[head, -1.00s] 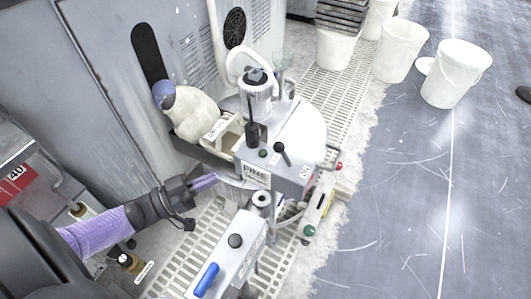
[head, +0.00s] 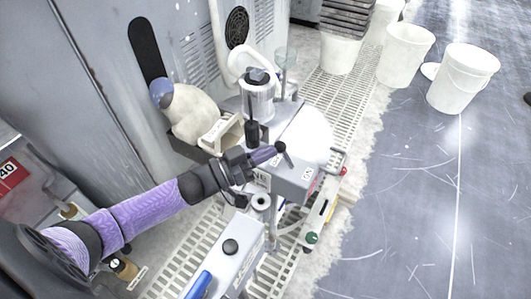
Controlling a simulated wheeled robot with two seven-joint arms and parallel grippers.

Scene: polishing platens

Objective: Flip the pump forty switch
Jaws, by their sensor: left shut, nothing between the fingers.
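A grey control box (head: 290,180) on the polishing machine carries a short black lever switch with a round knob (head: 282,146). A small label (head: 307,172) sits to the right of the lever. My left gripper (head: 272,153) reaches in from the lower left over the box. Its purple fingers are shut and empty, with the tips right at the knob; I cannot tell whether they touch it. The gripper and wrist hide the left part of the box and most of its front label. A red sign reading 40 (head: 12,173) is at the far left edge. My right gripper is not in view.
A second box (head: 232,258) with a black knob and blue handle stands in front. White buckets (head: 462,80) stand back right. The floor at right is open.

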